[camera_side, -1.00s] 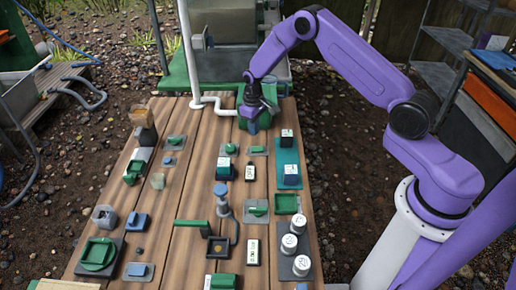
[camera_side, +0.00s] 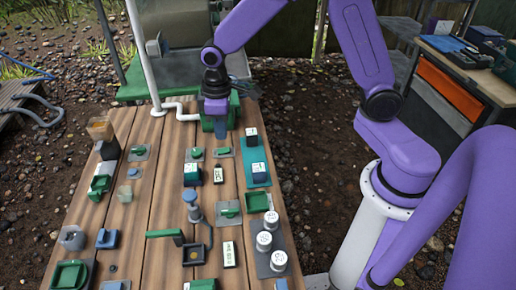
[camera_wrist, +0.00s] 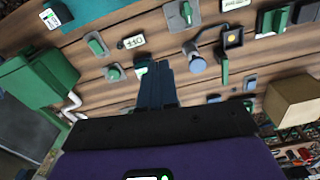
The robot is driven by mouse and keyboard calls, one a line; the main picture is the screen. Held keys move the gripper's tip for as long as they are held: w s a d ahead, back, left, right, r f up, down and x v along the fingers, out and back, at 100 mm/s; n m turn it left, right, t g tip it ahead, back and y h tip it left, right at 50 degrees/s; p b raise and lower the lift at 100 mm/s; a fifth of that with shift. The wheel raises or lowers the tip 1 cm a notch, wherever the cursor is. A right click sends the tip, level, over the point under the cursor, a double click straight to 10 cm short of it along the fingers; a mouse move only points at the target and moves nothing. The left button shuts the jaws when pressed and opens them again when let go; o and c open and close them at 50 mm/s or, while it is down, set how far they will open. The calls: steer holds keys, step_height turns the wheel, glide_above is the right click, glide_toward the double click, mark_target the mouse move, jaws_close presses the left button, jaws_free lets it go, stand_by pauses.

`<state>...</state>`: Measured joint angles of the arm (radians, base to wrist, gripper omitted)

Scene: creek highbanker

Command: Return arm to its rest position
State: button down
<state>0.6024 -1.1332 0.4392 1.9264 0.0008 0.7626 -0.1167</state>
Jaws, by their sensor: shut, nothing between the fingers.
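My purple arm reaches over the far end of a wooden plank table (camera_side: 145,175) in the side view. My gripper (camera_side: 219,126) points down near the table's far edge, in front of a green box (camera_side: 232,108). In the wrist view my gripper (camera_wrist: 157,72) shows as dark fingers pressed together, with nothing between them. Whether the fingertips touch anything is hard to tell.
Several small green, blue and grey fixtures cover the table. A teal mat (camera_side: 257,174) with dark blocks lies at the right, and white round containers (camera_side: 264,242) stand nearer. A white pipe (camera_side: 180,112) runs at the far edge. A shelf unit (camera_side: 455,95) stands at the right.

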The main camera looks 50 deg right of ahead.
steer(key=s+d+r+n, duration=0.2)
steer(key=s+r, duration=0.1)
steer(key=s, duration=0.9)
steer(key=s+d+r+n, duration=0.3)
steer(key=s+r, duration=0.1)
steer(key=s, duration=0.9)
steer(key=shift+s, duration=0.3)
